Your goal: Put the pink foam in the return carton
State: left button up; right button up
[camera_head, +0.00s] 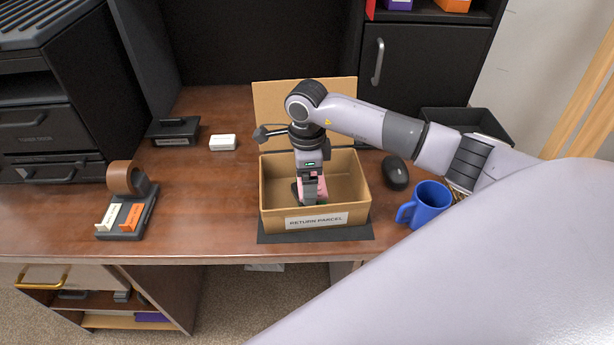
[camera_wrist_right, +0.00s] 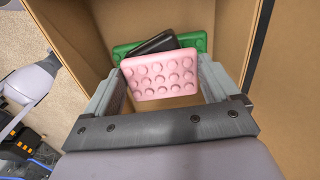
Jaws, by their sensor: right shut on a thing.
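The return carton (camera_head: 275,215) is an open cardboard box labelled RETURN PARCEL, at the front middle of the desk with its lid flap raised behind. My right gripper (camera_head: 311,196) reaches down inside it. In the right wrist view the gripper (camera_wrist_right: 163,88) is shut on the pink foam (camera_wrist_right: 160,76), a dimpled block held between the two fingers. Below or behind the foam lie a dark object (camera_wrist_right: 150,43) and a green board (camera_wrist_right: 196,42) in the carton. Whether the foam touches them I cannot tell. My left gripper is not in view.
A blue mug (camera_head: 428,203) and a black mouse (camera_head: 395,172) stand right of the carton. The desk between dispenser and carton is clear.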

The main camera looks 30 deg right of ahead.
jog(key=o, duration=0.7)
jog(key=shift+o, duration=0.2)
jog(key=shift+r+p, duration=0.55)
jog(key=shift+p, duration=0.05)
notch_tip(320, 180, up, 12)
jog(key=b, duration=0.1)
